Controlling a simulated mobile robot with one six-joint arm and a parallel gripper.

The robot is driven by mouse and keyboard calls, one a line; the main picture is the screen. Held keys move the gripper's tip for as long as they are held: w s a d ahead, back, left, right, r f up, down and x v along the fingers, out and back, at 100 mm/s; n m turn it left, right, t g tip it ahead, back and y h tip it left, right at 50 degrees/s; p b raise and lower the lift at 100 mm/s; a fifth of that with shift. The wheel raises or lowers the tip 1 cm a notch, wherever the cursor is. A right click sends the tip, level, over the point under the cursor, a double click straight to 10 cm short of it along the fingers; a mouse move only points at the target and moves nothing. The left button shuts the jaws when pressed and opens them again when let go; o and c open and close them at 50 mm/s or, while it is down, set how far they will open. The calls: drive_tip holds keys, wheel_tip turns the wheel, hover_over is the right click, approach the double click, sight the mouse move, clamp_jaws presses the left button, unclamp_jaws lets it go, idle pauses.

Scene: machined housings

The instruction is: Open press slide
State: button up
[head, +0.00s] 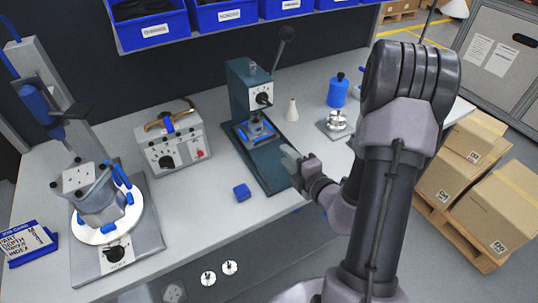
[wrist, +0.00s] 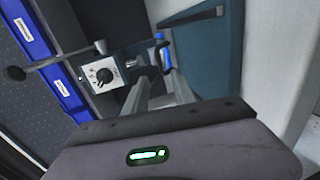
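The teal press (head: 241,92) stands at the middle of the bench, with a dial on its front and a black-knobbed lever at its top. Its slide (head: 256,133), a grey plate with blue parts, sits at the column's foot on a long teal base (head: 272,172). My gripper (head: 291,157) is over the right side of the base, in front of the slide. In the wrist view its two grey fingers (wrist: 160,88) are apart, pointing toward the press (wrist: 105,73) and a blue part (wrist: 163,55). I cannot tell whether they touch anything.
A grey box with a dial (head: 170,142) and a round fixture with a housing (head: 95,195) stand left. A small blue block (head: 241,192) lies at the front edge. A white cone bottle (head: 292,110) and blue bottle (head: 338,92) stand right. Blue bins (head: 225,14) hang behind.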

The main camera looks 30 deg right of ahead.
sight(268, 139)
drive_tip(key=b+x, duration=0.2)
drive_tip(key=x, duration=0.8)
drive_tip(key=shift+w+a, duration=0.1)
drive_tip(key=shift+w, duration=0.1)
clamp_jaws()
idle(0.8)
